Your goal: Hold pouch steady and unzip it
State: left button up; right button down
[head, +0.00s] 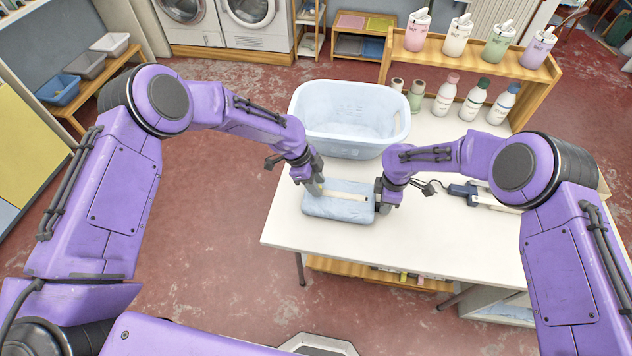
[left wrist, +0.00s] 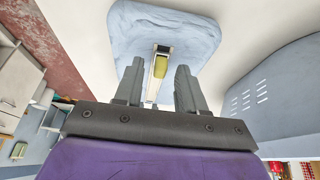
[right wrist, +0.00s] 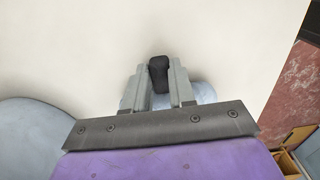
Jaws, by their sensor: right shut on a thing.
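The pouch (head: 338,207) is light blue and lies flat on the white table, with a pale zip strip along its top and a small dark spot near its right end. In the left wrist view the pouch (left wrist: 200,38) shows with the strip (left wrist: 157,75) running between my fingers. My left gripper (head: 317,192) is over the pouch's left part, its fingers (left wrist: 157,80) apart; I cannot tell whether they touch it. My right gripper (head: 377,203) is at the pouch's right end. In the right wrist view its fingers (right wrist: 160,82) are shut on a black tab (right wrist: 158,74).
A light blue laundry basket (head: 350,140) stands behind the pouch. A dark blue device (head: 462,190) with a cable lies right of my right gripper. Bottles (head: 445,97) stand by a wooden shelf (head: 470,60) at the back. The table's front right (head: 450,240) is clear.

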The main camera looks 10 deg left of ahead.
pick_arm(q)
grip_shut()
jog(key=d, duration=1.3)
jog(key=shift+d, duration=0.2)
jog(key=shift+o, duration=0.6)
grip_release()
jog(key=v, duration=1.2)
